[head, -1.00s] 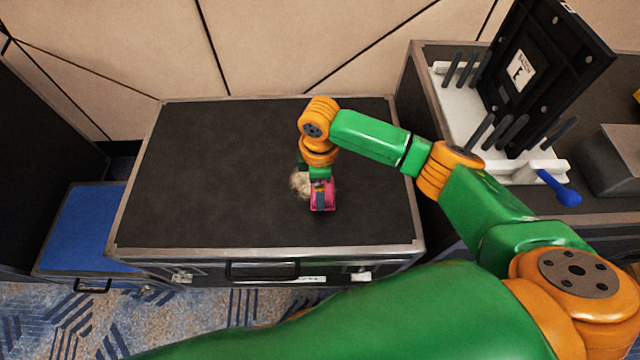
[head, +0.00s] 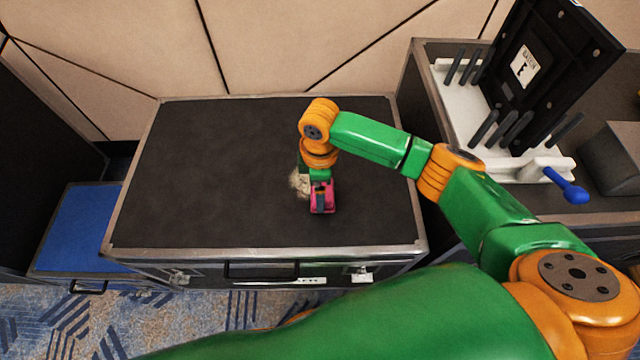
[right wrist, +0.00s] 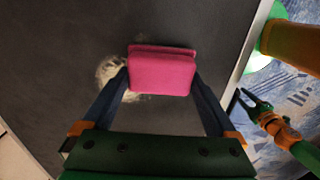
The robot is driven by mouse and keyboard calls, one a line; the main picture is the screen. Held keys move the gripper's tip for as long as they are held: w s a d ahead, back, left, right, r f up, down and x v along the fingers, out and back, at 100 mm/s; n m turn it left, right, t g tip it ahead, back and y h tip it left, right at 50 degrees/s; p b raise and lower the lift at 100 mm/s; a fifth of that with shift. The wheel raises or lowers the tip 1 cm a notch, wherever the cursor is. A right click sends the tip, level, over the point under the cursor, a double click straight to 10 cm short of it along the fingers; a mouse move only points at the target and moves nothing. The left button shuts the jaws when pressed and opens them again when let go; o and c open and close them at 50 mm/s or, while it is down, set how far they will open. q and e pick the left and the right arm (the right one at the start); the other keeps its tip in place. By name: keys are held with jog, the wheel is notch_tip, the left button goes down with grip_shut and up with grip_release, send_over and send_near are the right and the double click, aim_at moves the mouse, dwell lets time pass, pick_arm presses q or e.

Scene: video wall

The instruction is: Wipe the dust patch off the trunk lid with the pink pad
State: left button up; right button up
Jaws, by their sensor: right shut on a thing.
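The pink pad (head: 323,197) is held by my right gripper (head: 322,188) low over the black trunk lid (head: 220,160), right of the lid's middle. In the right wrist view the pad (right wrist: 162,72) sits between the two fingers. I cannot tell whether it touches the lid. The pale, fuzzy dust patch (head: 298,183) lies just left of the pad and is partly hidden by the gripper; it also shows in the right wrist view (right wrist: 108,72), left of the pad and behind a finger. My left gripper (right wrist: 254,99) shows beyond the lid's edge, fingers apart and empty.
A grey case (head: 425,65) on the right carries a white rack with dark pegs, an upright black panel (head: 545,75) and a blue-handled tool (head: 565,185). A blue-topped case (head: 75,230) stands at left. The lid's left half is clear.

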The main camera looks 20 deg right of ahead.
jog(key=shift+f+b, duration=0.3)
jog(key=shift+f, duration=0.45)
jog(key=shift+w+d+f+b, duration=0.15)
jog(key=shift+w+b, duration=0.25)
jog(key=shift+w, duration=0.25)
jog(key=shift+w+d+r+b, duration=0.15)
jog(key=shift+w+b, duration=0.25)
jog(key=shift+w, duration=0.2)
jog(key=shift+w+d, duration=0.15)
jog(key=shift+w, duration=0.3)
jog(key=b, duration=0.1)
jog(key=w+b, duration=0.2)
jog(key=shift+w+d+f, duration=0.1)
jog(key=shift+d+f, duration=0.2)
jog(key=shift+d, duration=0.05)
jog(key=shift+w+d+b, duration=0.1)
jog(key=shift+w+b, duration=0.3)
jog(key=shift+b, duration=0.15)
jog(key=shift+w+r, duration=0.15)
jog(key=shift+r, duration=0.1)
jog(key=shift+w+a+b, duration=0.3)
jog(key=shift+a+b, duration=0.15)
jog(key=shift+a, duration=0.45)
jog(key=shift+r, duration=0.1)
